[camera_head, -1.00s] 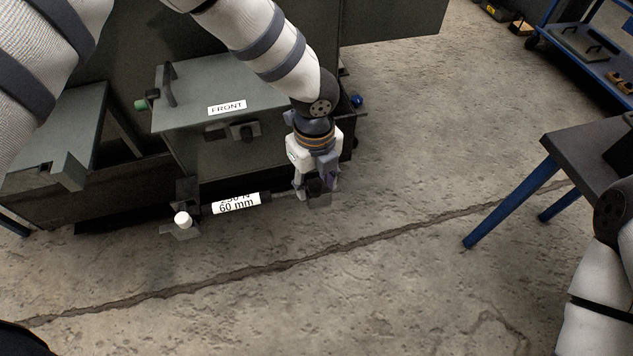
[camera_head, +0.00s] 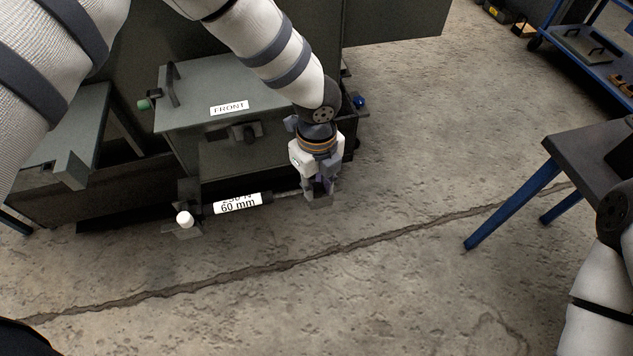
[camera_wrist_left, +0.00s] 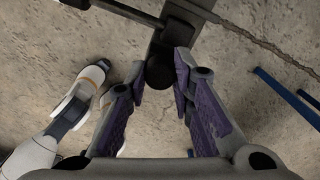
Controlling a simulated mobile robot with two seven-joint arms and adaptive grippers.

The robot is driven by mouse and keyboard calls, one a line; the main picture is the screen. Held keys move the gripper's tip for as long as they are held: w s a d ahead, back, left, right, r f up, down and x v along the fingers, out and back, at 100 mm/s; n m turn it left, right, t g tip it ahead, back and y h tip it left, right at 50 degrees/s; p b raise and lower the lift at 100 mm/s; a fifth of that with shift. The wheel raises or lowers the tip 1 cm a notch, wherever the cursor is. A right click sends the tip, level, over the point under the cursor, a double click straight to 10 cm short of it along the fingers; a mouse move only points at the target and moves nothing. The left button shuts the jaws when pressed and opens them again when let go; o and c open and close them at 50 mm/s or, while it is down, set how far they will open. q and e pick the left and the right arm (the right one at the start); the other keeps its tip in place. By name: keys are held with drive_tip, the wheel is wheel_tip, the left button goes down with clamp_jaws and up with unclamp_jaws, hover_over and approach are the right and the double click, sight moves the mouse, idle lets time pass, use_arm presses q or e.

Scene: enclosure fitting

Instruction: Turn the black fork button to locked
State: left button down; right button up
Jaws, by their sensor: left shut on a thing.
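The black fork button (camera_wrist_left: 159,73) is a round dark knob on a grey bracket in the left wrist view. My left gripper (camera_head: 319,193) points down at the right end of a gas spring (camera_head: 238,203) with a white "60 mm" label. It is shut on the button, with one fingertip on each side in the wrist view (camera_wrist_left: 160,70). In the head view the fingers hide the button. I cannot read any locked mark. My right gripper is out of view.
A dark enclosure box with a "FRONT" label (camera_head: 229,108) stands behind the spring. A white knob (camera_head: 184,219) sits at the spring's left end. A table with blue legs (camera_head: 510,205) stands at the right. The cracked floor in front is clear.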

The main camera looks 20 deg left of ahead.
use_arm(q)
drive_tip(key=n, duration=0.4)
drive_tip(key=shift+p, duration=0.4)
drive_tip(key=n, duration=0.4)
drive_tip(key=shift+n+p, duration=0.35)
drive_tip(key=shift+n, duration=0.05)
drive_tip(key=n, duration=0.4)
drive_tip(key=shift+n+p, duration=0.35)
drive_tip(key=shift+n, duration=1.75)
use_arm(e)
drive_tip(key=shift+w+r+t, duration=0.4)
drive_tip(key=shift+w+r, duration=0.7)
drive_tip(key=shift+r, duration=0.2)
use_arm(q)
drive_tip(key=c, duration=1.4)
unclamp_jaws()
